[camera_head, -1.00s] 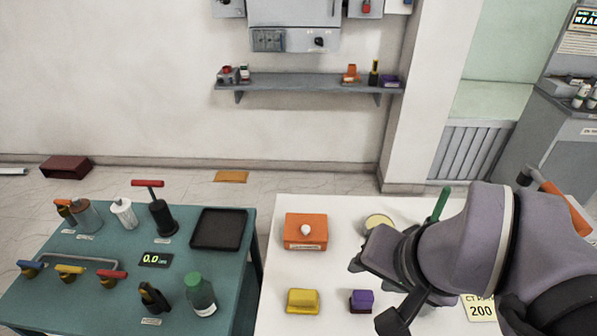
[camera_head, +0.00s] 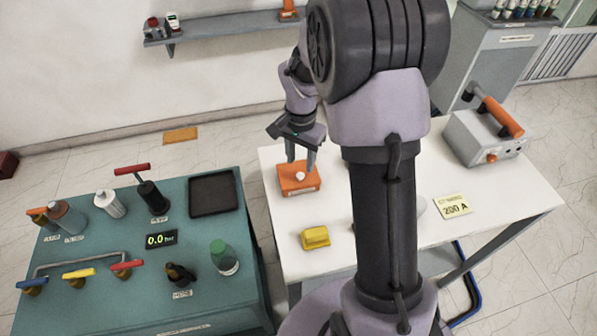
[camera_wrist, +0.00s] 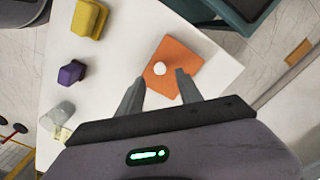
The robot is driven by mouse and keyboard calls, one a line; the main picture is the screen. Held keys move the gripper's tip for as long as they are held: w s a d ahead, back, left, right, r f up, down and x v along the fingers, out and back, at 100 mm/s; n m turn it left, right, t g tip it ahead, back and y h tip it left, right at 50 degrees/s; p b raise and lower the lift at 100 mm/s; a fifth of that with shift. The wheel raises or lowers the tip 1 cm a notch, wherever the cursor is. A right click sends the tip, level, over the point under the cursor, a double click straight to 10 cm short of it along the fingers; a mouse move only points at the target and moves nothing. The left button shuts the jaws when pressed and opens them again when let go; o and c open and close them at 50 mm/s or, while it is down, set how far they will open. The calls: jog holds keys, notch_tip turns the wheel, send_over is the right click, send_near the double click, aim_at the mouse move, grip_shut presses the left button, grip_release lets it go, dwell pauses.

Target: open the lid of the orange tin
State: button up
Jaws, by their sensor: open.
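The orange tin (camera_head: 298,180) sits on the white table's left part, its lid on and a white round knob (camera_head: 300,176) on top. In the wrist view the orange lid (camera_wrist: 183,62) and the white knob (camera_wrist: 160,68) show just beyond my fingers. My gripper (camera_head: 301,162) is open and empty, pointing down above the tin. In the wrist view my two fingertips (camera_wrist: 160,78) lie either side of the knob, apart from it. The height between fingertips and knob is hard to judge.
A yellow block (camera_head: 315,238) is in front of the tin; a purple block (camera_wrist: 72,73) shows in the wrist view. A grey box with an orange handle (camera_head: 487,137) stands at the table's right. The teal table (camera_head: 120,245) with bottles and valves is on the left.

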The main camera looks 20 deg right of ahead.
aim_at(300, 174)
notch_tip(300, 174, down, 5)
jog(key=shift+b, duration=0.45)
grip_shut()
dwell(1.1)
